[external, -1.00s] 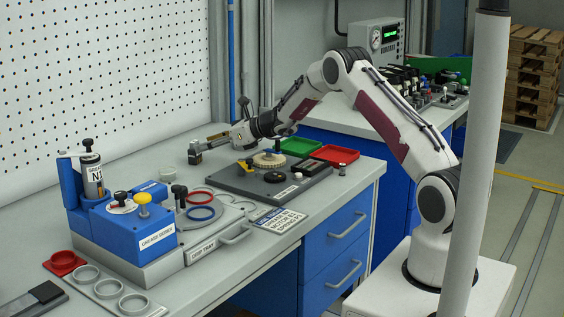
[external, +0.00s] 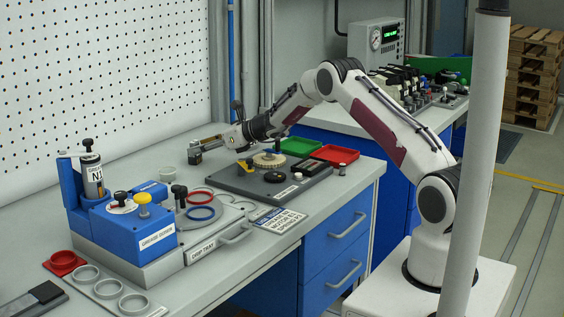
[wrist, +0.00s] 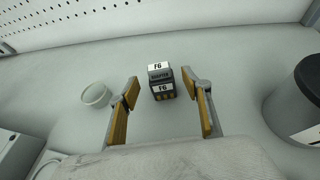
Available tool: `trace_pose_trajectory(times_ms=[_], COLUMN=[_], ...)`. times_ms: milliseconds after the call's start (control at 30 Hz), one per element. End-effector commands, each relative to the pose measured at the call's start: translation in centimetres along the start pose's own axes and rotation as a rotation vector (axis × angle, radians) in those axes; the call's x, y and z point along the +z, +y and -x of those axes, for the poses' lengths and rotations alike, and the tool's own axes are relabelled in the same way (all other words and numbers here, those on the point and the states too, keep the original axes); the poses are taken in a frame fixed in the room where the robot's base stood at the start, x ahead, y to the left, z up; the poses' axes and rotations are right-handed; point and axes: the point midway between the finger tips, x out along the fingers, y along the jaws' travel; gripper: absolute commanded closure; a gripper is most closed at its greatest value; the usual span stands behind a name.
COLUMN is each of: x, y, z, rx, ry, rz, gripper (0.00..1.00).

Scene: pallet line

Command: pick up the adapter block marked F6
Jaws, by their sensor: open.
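The adapter block (wrist: 161,90) is a small dark block with white F6 labels on its top and near face. It stands upright on the grey bench in the wrist view. My gripper (wrist: 161,88) is open, with one tan-padded finger to the left of the block and one to the right. The block appears centred in the gap, and gaps show on both sides. I cannot tell how deep it sits between the fingers. In the external view my gripper (external: 208,143) is low over the bench, by the small dark block (external: 195,157).
A small pale cup (wrist: 96,95) stands left of the block. The pegboard wall (external: 110,70) rises behind. A grey fixture plate (external: 235,182) and a blue grease station (external: 135,225) stand on the bench.

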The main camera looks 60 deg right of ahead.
Motion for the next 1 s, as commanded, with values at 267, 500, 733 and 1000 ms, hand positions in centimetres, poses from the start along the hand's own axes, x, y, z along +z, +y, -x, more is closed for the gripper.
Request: trace_pose_trajectory(times_ms=[267,500,733,1000], x=[-0.2,-0.2,-0.1,-0.1], y=[-0.2,-0.2,-0.2,-0.2], z=[-1.9,-3.0,-3.2,-3.2], rx=[0.000,0.000,-0.001,-0.001], ry=[0.000,0.000,-0.001,-0.001], rz=[0.000,0.000,0.001,0.000], gripper=[0.51,0.51,0.51,0.51])
